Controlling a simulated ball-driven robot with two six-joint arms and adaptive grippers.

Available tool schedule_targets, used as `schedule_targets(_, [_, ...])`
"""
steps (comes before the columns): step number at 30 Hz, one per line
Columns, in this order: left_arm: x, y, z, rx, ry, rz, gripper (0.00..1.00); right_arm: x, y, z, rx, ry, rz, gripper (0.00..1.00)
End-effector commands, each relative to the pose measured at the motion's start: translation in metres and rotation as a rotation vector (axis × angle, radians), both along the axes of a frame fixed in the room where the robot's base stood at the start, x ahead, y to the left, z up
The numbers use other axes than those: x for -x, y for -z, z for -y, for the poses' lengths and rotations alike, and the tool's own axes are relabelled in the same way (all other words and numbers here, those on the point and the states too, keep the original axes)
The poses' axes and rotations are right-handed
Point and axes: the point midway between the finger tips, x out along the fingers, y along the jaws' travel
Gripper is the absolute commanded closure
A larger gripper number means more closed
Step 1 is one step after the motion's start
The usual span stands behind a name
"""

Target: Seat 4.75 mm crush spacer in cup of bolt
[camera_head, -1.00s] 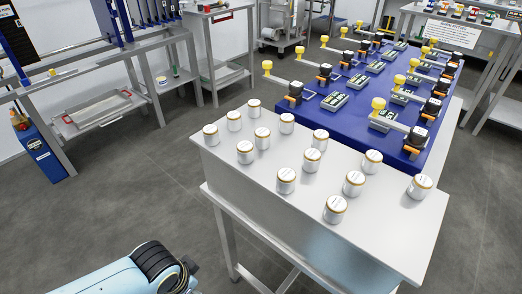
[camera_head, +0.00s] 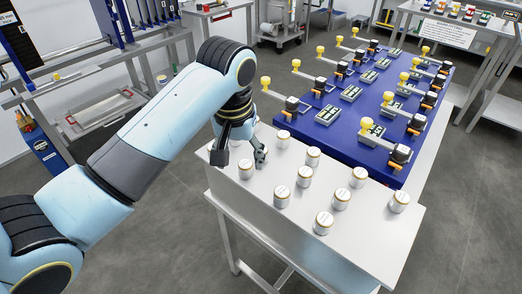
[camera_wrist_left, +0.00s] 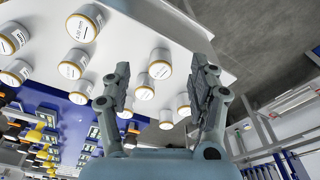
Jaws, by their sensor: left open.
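Several white canisters with gold rims and printed labels stand on the white table, one of them (camera_head: 324,222) near its front edge. In the left wrist view a canister (camera_wrist_left: 84,22) shows a size label too blurred to read surely. I cannot tell which one holds the 4.75 mm spacer, and no loose spacer is visible. My left gripper (camera_head: 256,158) is over the left part of the table, among the canisters. In the left wrist view its two fingers (camera_wrist_left: 162,78) are spread apart with nothing gripped between them. No bolt cup can be made out. My right gripper is out of view.
A blue board (camera_head: 345,125) behind the canisters carries several fixtures with yellow knobs (camera_head: 366,124) and small dark displays (camera_head: 327,115). The white table (camera_head: 370,245) is clear at its front right. Racks and benches stand behind, with open grey floor around.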

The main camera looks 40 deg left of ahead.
Motion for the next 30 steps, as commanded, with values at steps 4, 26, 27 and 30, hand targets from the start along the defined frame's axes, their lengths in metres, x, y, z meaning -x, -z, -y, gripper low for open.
schedule_targets(4, [-0.056,-0.023,-0.005,0.035,-0.155,-0.050,0.40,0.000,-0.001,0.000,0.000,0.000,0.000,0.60])
schedule_targets(26, [-0.096,0.013,-0.010,0.068,-0.308,-0.112,0.40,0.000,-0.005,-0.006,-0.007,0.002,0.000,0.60])
schedule_targets(27, [-0.095,0.018,-0.011,0.068,-0.308,-0.115,0.40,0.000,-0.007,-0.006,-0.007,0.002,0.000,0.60])
schedule_targets(30, [-0.091,0.034,-0.014,0.068,-0.308,-0.115,0.40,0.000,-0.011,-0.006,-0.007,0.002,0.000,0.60])
